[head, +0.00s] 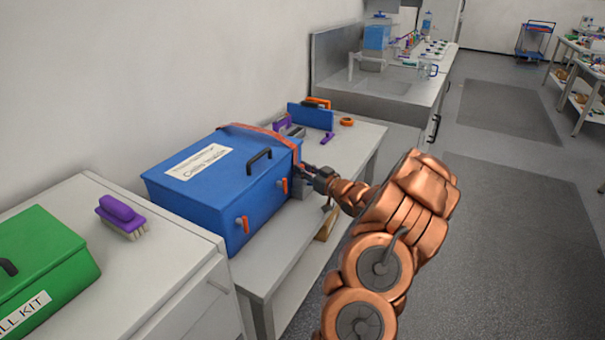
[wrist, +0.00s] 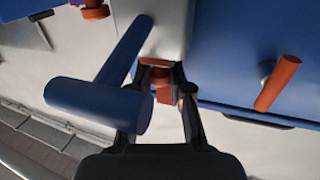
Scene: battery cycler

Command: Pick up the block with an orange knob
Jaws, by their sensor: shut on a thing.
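In the wrist view, my gripper (wrist: 161,72) has its two dark fingers on either side of an orange knob (wrist: 162,94). The fingers are shut on the knob. A pale grey block (wrist: 165,22) lies just beyond the fingertips, and the knob appears to be on it. In the head view, my gripper (head: 303,178) is at the right side of a blue box (head: 205,190). The box and my gripper hide most of the block there. I cannot tell whether the block is lifted.
A blue T-shaped handle (wrist: 98,105) stands close left of the fingers. An orange lever (wrist: 278,83) on the blue box is close on the right. A purple brush (head: 122,215) and a green case (head: 38,262) are at left. Dark floor mats lie at right.

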